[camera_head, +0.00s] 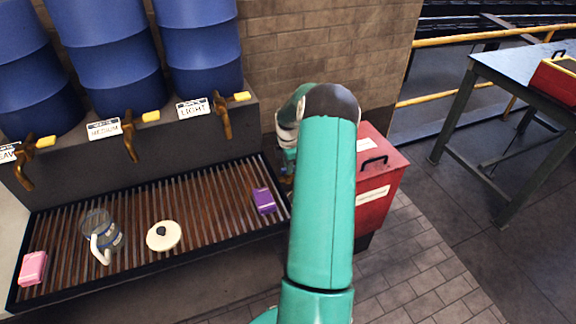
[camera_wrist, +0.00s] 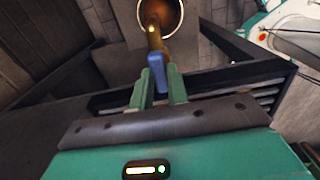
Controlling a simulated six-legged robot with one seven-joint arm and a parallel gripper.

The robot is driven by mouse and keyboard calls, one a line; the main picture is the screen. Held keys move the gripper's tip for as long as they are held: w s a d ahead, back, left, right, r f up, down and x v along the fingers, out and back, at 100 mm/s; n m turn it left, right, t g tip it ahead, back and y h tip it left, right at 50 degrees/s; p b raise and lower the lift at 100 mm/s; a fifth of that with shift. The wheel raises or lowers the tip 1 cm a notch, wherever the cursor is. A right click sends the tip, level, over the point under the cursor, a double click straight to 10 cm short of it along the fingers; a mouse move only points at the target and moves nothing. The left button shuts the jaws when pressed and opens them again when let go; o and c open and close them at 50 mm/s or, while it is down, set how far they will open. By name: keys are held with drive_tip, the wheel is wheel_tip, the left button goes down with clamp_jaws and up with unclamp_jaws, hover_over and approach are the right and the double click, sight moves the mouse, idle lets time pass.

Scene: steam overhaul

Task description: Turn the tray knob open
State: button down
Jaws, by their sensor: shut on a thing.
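In the wrist view a blue knob (camera_wrist: 157,70) sits on the end of a brass tap stem (camera_wrist: 153,35). My gripper (camera_wrist: 161,82) has its two green fingers closed around the knob, one on each side. In the head view my green arm covers my gripper and the knob, near the right end of the slatted tray (camera_head: 150,278). The knob's turned angle cannot be told clearly.
A jug (camera_head: 98,232), a cream lid (camera_head: 163,236), a pink block (camera_head: 33,267) and a purple block (camera_head: 264,200) lie on the slats. Blue barrels (camera_head: 112,60) with yellow-handled taps stand behind. A red bin (camera_head: 380,185) stands right of my arm; floor there is open.

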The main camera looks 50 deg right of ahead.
drive_tip(key=c, duration=1.4)
unclamp_jaws()
drive_tip(key=shift+o, duration=0.2)
wheel_tip(320, 180, up, 14)
drive_tip(key=w+a+r+m+t+h, duration=0.1)
drive_tip(key=a+r+m, duration=0.1)
drive_tip(key=a+r, duration=0.5)
drive_tip(key=a+r+m, duration=0.1)
drive_tip(key=a+r, duration=0.3)
drive_tip(key=a, duration=0.8)
drive_tip(key=w+a+r+m+t+h, duration=0.1)
drive_tip(key=a+r+m, duration=0.1)
drive_tip(key=a+r, duration=0.5)
drive_tip(key=s+a+m+t+y, duration=0.1)
drive_tip(key=s+a+m, duration=0.2)
drive_tip(key=s+a, duration=0.5)
drive_tip(key=s+a+m+t+y, duration=0.1)
drive_tip(key=s+a+m+t, duration=0.1)
drive_tip(key=s+a, duration=0.6)
drive_tip(key=a+m, duration=0.1)
drive_tip(key=a, duration=0.5)
drive_tip(key=shift+s+a+f+m+t, duration=0.25)
drive_tip(key=shift+a+f+m+t, duration=0.05)
drive_tip(key=shift+m, duration=0.1)
